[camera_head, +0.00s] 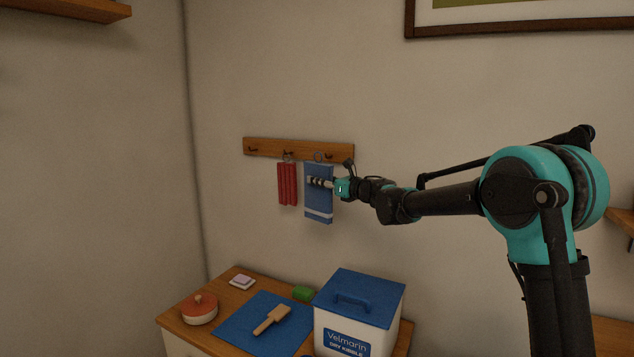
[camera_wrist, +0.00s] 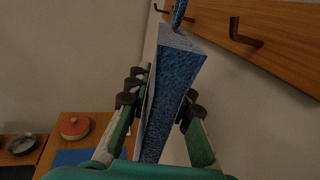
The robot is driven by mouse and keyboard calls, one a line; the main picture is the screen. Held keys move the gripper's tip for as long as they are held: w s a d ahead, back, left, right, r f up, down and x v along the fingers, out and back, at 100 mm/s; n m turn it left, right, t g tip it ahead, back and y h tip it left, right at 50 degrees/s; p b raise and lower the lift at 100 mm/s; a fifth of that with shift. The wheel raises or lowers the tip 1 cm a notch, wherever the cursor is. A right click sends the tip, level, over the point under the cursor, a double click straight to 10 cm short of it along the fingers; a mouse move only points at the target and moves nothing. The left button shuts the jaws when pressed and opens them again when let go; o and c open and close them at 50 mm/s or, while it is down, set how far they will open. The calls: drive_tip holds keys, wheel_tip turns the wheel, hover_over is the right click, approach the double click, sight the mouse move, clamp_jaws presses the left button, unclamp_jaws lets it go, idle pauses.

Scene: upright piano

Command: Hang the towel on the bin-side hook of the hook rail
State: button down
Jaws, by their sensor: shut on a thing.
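The blue towel (camera_head: 319,202) with a white stripe near its bottom hangs upright in my gripper (camera_head: 318,182), which is shut on it. The wrist view shows the towel (camera_wrist: 175,85) between the two fingers (camera_wrist: 162,100). The grey ring at its top is at the height of the wooden hook rail (camera_head: 270,149), near the right part. In the wrist view, a dark bare hook (camera_wrist: 241,35) sticks out of the rail to the right of the towel. I cannot tell whether the ring touches any hook.
A red cloth (camera_head: 287,184) hangs on the rail just left of the towel. Below stand a white bin (camera_head: 340,335) with a blue lid, a red-lidded pot (camera_head: 199,310), a blue mat (camera_head: 243,325) with a wooden brush (camera_head: 272,319), and a green sponge (camera_head: 303,293).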

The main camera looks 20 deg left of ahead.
drive_tip(key=w+f, duration=0.2)
drive_tip(key=w, duration=0.6)
drive_tip(key=shift+w+d+f, duration=0.15)
drive_tip(key=shift+d, duration=0.15)
idle(0.7)
idle(0.6)
drive_tip(key=c, duration=1.3)
unclamp_jaws()
drive_tip(key=shift+o, duration=0.2)
drive_tip(key=shift+d, duration=0.1)
